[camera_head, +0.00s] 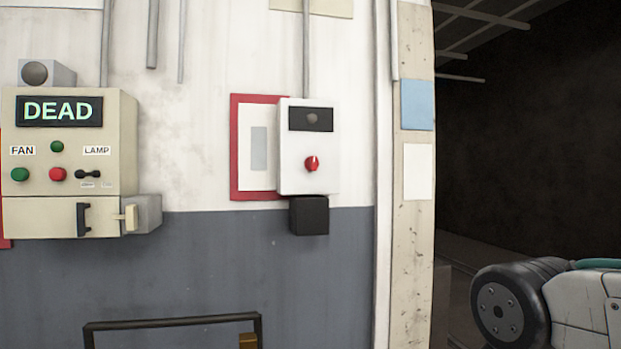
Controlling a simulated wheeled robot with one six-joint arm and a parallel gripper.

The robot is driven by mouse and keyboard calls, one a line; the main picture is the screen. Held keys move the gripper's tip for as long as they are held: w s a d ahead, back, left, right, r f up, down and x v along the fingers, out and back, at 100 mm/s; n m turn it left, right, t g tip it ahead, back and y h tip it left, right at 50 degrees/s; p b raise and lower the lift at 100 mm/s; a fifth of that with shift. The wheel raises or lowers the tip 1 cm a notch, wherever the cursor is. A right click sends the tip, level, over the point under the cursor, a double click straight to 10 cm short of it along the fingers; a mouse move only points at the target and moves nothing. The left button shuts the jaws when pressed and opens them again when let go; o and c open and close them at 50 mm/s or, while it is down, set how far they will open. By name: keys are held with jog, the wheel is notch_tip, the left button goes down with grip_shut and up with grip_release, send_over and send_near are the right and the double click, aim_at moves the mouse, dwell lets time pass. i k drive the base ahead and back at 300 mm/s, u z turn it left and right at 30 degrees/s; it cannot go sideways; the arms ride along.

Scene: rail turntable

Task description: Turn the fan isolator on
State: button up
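A white wall box (290,185) with a red rotary knob (312,164) is at the middle of the head view. It looks like the isolator, but I can read no label on it. The knob has a pale mark near its top and seems close to upright. A dark window with a dull grey round lamp (312,118) is above the knob. To the left, a beige control panel (125,130) has a display (60,111) reading DEAD, a FAN label (22,150) and a LAMP label (97,150).
The panel carries green buttons (19,174), a red button (58,174) and a small black switch (87,174). A black box (309,216) hangs under the white box. A dark frame (172,323) stands low in front. A pillar (413,240) edges a dark opening at right.

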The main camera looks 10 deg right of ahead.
aim_at(312, 163)
jog(key=k, duration=0.6)
jog(key=u, duration=0.7)
jog(key=i, duration=1.55)
jog(key=z, duration=0.2)
